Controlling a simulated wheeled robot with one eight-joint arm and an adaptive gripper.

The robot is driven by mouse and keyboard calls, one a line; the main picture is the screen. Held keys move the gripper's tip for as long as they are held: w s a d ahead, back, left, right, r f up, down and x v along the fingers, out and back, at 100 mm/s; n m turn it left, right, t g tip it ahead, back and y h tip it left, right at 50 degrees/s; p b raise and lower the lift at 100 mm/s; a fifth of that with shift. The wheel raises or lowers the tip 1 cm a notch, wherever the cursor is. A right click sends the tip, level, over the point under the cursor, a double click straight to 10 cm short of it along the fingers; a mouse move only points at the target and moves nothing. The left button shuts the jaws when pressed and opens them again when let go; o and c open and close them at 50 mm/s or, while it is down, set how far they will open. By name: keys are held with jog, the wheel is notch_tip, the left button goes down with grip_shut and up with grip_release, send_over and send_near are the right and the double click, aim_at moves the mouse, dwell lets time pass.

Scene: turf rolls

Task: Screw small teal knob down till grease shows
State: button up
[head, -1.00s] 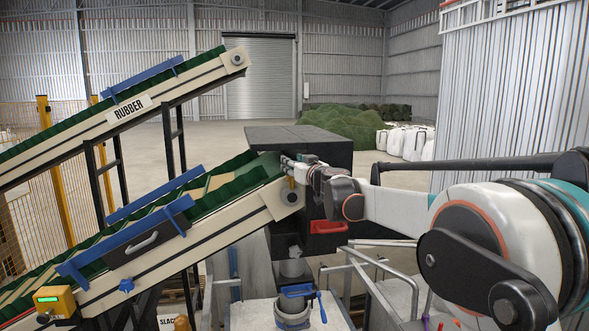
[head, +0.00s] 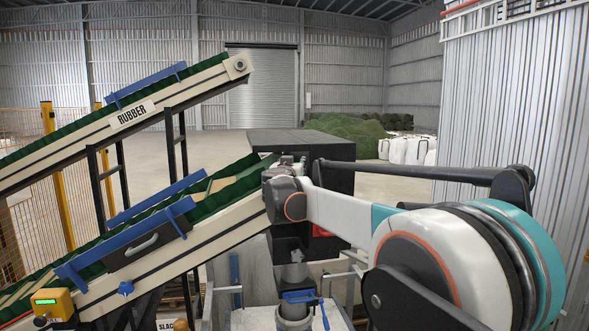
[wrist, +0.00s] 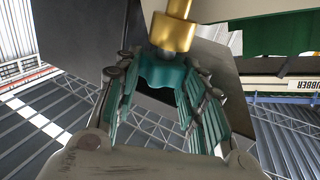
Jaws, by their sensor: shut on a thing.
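In the wrist view the small teal knob (wrist: 163,76) sits between the far ends of my two fingers, under a brass fitting (wrist: 172,32). My gripper (wrist: 160,70) is shut on the knob, its teal ribbed pads on either side. I see no grease around the brass. In the head view my gripper (head: 287,162) is at the upper end of the lower conveyor (head: 225,228), mostly hidden behind my own wrist. The knob and brass fitting cannot be made out there.
A black box (head: 330,148) stands just behind my wrist. The upper conveyor (head: 180,92), marked RUBBER, slopes up at the left. Below my arm are a grey bucket with a blue clamp (head: 298,297) and metal rails. Green turf heaps (head: 365,130) lie far back.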

jog(key=shift+a+m+g+h, duration=0.15)
jog(key=shift+m+g+h, duration=0.15)
jog(key=shift+m+h, duration=0.95)
jog(key=shift+h, duration=0.45)
jog(key=o, duration=1.1)
jog(key=shift+c, duration=0.2)
jog(key=shift+n+y, duration=0.45)
jog(key=shift+y, duration=0.05)
